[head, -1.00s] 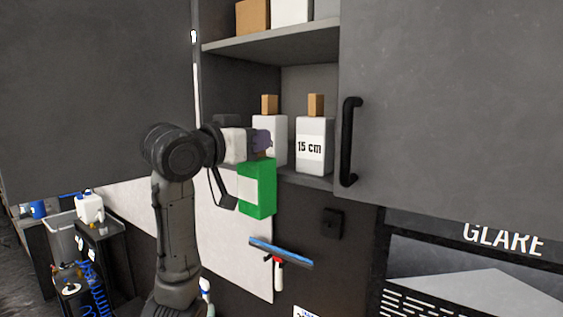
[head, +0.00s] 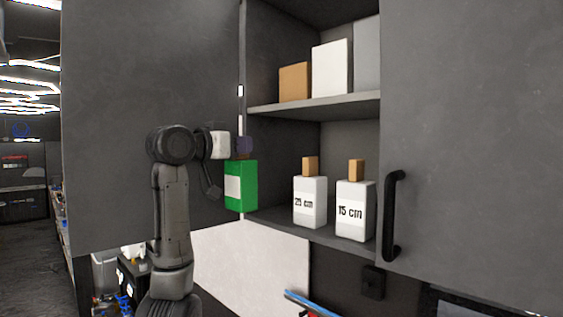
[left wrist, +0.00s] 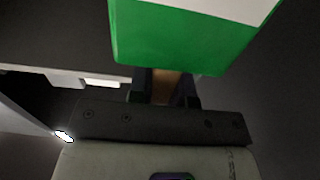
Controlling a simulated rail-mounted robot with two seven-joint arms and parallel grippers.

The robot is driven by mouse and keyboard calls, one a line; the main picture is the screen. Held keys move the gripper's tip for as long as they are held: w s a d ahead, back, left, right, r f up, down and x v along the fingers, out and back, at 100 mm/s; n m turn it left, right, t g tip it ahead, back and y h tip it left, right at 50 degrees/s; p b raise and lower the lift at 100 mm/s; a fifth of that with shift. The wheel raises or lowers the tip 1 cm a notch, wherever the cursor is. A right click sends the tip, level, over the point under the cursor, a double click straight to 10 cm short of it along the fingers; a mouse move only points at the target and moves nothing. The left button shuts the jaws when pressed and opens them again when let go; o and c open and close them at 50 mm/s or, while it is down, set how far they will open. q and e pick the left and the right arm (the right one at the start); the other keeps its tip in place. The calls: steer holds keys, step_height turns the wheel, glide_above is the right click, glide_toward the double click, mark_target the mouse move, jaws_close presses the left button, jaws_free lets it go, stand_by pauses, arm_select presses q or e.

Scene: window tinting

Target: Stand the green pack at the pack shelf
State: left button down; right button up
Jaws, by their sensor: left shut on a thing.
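The green pack (head: 246,186) with a white label hangs upright from my left gripper (head: 243,147). In the left wrist view, the pack (left wrist: 180,38) lies beyond the fingers, which are shut on its brown top tab (left wrist: 165,88). The pack shelf (head: 268,217) is the lower board in the open cabinet. It bears two white packs with brown tabs, the 25 cm pack (head: 310,205) and the 15 cm pack (head: 354,212). The green pack appears at the left edge of the opening, left of the 25 cm pack and apart from it. My right gripper is not in view.
An upper shelf (head: 330,106) holds a brown box (head: 294,82) and a white box (head: 331,69). A grey door with a black handle (head: 393,215) stands at the right. A grey panel (head: 140,80) is behind my arm. The shelf left of the 25 cm pack looks free.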

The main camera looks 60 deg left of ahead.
arm_select(q)
steer(key=w+a+f+p, duration=0.1)
steer(key=w+p, duration=0.1)
steer(key=w, duration=0.3)
steer(key=w+a+f+p, duration=0.1)
steer(key=w+f+p, duration=0.1)
steer(key=w, duration=0.4)
steer(key=shift+a+f+p, duration=0.25)
steer(key=shift+a+p, duration=0.1)
steer(key=shift+p, duration=0.45)
steer(key=shift+f, duration=0.1)
steer(key=shift+f, duration=0.1)
steer(key=c, duration=1.1)
jaws_free()
steer(key=shift+o, duration=0.2)
